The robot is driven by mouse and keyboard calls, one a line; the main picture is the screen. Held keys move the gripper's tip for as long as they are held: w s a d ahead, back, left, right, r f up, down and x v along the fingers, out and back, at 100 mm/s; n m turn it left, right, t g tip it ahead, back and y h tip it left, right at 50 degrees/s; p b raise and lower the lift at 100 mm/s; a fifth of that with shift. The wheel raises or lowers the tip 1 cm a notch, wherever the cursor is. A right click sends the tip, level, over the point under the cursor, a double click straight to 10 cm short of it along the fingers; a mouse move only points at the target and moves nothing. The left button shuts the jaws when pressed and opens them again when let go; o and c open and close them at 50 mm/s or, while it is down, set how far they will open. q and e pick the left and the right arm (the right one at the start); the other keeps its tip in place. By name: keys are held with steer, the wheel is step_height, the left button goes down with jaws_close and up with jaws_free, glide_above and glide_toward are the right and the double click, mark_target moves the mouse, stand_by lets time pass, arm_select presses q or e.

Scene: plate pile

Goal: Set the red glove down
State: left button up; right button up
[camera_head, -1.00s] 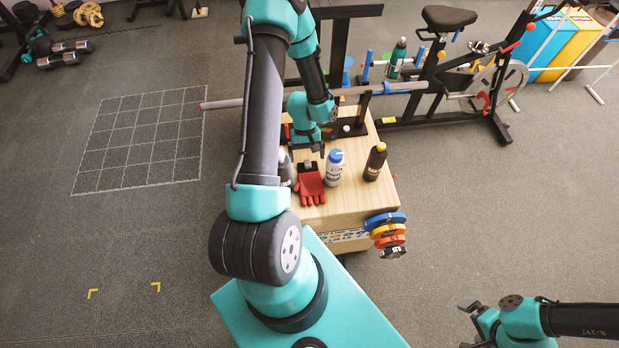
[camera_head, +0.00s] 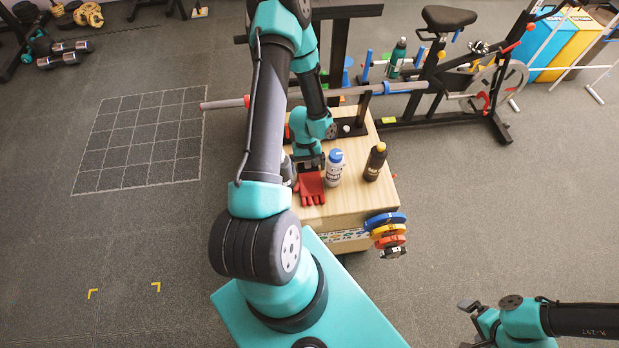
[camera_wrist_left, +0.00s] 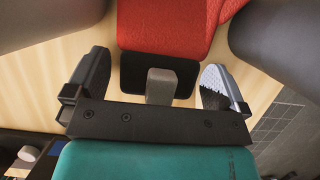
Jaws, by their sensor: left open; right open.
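The red glove (camera_head: 311,189) lies on the wooden box top (camera_head: 345,205) between bottles. In the left wrist view the red glove (camera_wrist_left: 165,28) is at the top, with its black cuff (camera_wrist_left: 130,78) and a grey tab pointing to my gripper. My left gripper (camera_head: 309,164) is at the cuff end of the glove. In the left wrist view its fingers (camera_wrist_left: 155,85) are spread, one each side of the cuff, with gaps showing. My right gripper (camera_head: 472,322) is open and empty at the lower right, far from the glove.
A dark grey bottle (camera_head: 286,170) is close on the left, partly hidden. A barbell (camera_head: 350,94) crosses behind.

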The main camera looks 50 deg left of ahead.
arm_select(q)
steer(key=c, duration=0.8)
steer(key=shift+o, duration=0.2)
step_height(320, 180, up, 28)
stand_by(0.6)
stand_by(0.4)
